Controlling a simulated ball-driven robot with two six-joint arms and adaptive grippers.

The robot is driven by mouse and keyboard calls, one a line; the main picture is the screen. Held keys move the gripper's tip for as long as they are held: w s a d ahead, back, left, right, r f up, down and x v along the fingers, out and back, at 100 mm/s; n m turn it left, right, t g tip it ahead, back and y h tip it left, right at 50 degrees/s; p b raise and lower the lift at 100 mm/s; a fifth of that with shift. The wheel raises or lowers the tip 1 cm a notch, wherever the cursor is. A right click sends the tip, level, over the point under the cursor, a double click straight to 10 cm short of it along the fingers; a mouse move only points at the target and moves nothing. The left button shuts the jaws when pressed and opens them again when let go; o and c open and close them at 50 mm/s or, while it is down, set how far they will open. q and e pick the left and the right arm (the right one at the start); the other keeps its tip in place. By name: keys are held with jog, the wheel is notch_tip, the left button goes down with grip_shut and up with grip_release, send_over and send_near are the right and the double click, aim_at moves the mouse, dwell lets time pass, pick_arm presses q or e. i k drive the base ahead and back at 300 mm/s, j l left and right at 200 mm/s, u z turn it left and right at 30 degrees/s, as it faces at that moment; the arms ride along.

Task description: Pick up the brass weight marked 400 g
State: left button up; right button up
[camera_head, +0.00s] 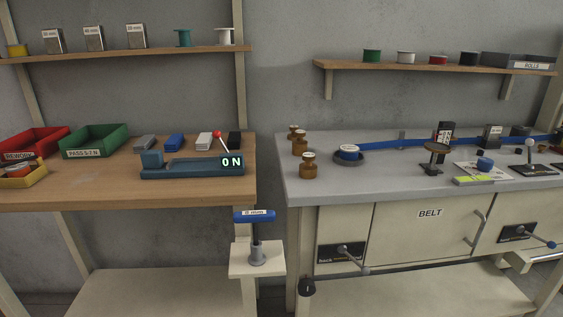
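Three brass-brown knobbed weights stand upright at the left end of the grey bench. The nearest weight (309,170) is close to the front edge. The middle weight (299,147) stands behind it and slightly left, and the farthest weight (293,133) is behind that, partly hidden. Pale labels show on them, but the marks are too small to read, so I cannot tell which is 400 g. Neither of my grippers is in view.
A small round-topped stand (436,150) is farther right. A gap separates the grey bench (380,187) from the wooden bench (110,190), with a blue-handled lever (254,216) in front.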

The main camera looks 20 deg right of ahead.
aim_at(308, 170)
jog(key=i+z, duration=0.1)
jog(key=z, duration=0.3)
jog(key=i+j+z, duration=0.1)
jog(key=z, duration=0.3)
jog(key=j, duration=0.05)
